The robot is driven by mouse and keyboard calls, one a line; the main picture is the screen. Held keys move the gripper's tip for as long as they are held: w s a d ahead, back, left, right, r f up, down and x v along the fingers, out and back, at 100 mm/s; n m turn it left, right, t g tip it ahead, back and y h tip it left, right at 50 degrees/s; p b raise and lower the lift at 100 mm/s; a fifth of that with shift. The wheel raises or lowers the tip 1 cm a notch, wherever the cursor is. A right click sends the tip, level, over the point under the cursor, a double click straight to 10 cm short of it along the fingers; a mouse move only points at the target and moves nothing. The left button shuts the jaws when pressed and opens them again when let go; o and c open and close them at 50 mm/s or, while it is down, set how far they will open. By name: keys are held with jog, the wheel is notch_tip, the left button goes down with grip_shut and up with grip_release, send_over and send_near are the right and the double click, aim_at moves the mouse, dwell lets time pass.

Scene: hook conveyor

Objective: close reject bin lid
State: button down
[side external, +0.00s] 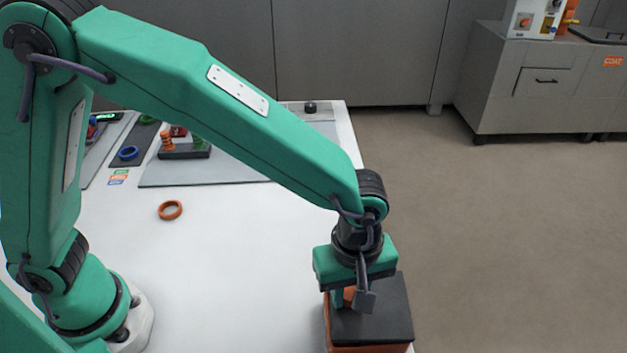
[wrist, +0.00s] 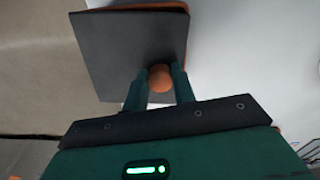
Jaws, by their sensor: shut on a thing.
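The reject bin (side external: 370,349) is orange and stands at the right front edge of the white table. Its dark grey lid (side external: 385,310) lies over the top, looking nearly flat. Orange shows along the lid's left side there, and the orange rim (wrist: 150,6) shows past the lid's top and right edges in the wrist view. I cannot tell whether the lid is fully seated. My gripper (side external: 350,298) points down over the lid. In the wrist view its fingers are shut on the round orange knob (wrist: 160,77) on the lid (wrist: 125,50).
An orange ring (side external: 170,210) lies on the white table (side external: 230,265). At the back are a dark tray (side external: 185,152) with small parts, a blue ring (side external: 129,153) and a grey mat (side external: 210,174). A grey cabinet (side external: 535,85) stands far right. The floor right of the bin is clear.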

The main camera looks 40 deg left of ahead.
jog(key=shift+s+n, duration=0.55)
jog(key=shift+n, duration=0.05)
jog(key=shift+s+d, duration=0.1)
jog(key=c, duration=1.1)
grip_release()
jog(key=shift+c, duration=0.2)
jog(key=shift+r, duration=3.9)
